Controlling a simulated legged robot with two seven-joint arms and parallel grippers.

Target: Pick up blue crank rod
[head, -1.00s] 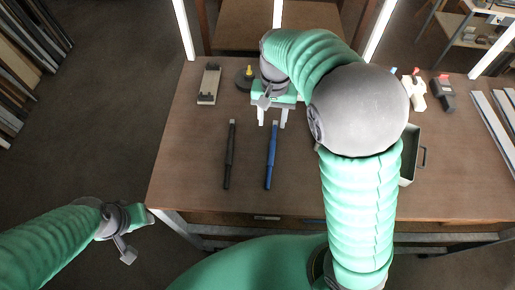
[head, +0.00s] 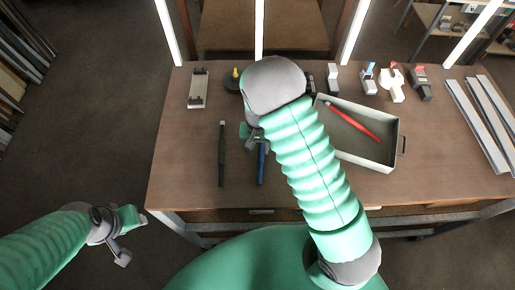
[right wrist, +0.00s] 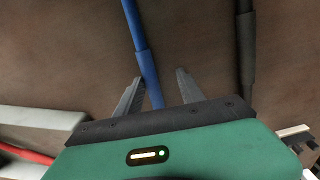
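The blue crank rod (head: 262,165) lies on the table, its upper part hidden under my right arm in the head view. In the right wrist view the blue rod (right wrist: 142,50) runs between the two grey fingers of my right gripper (right wrist: 160,76), nearer the left finger. These fingers are apart, with a gap beside the rod on the right. In the head view my right gripper (head: 257,137) is mostly hidden by its own arm. My left gripper (head: 132,222) hangs off the table's left front corner; its fingers are not clear.
A black rod (head: 222,155) lies parallel, left of the blue one. A grey tray (head: 398,145) with a red rod (head: 352,117) stands to the right. Grey profiles (head: 480,125) lie at the right edge. Small fixtures line the table's back.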

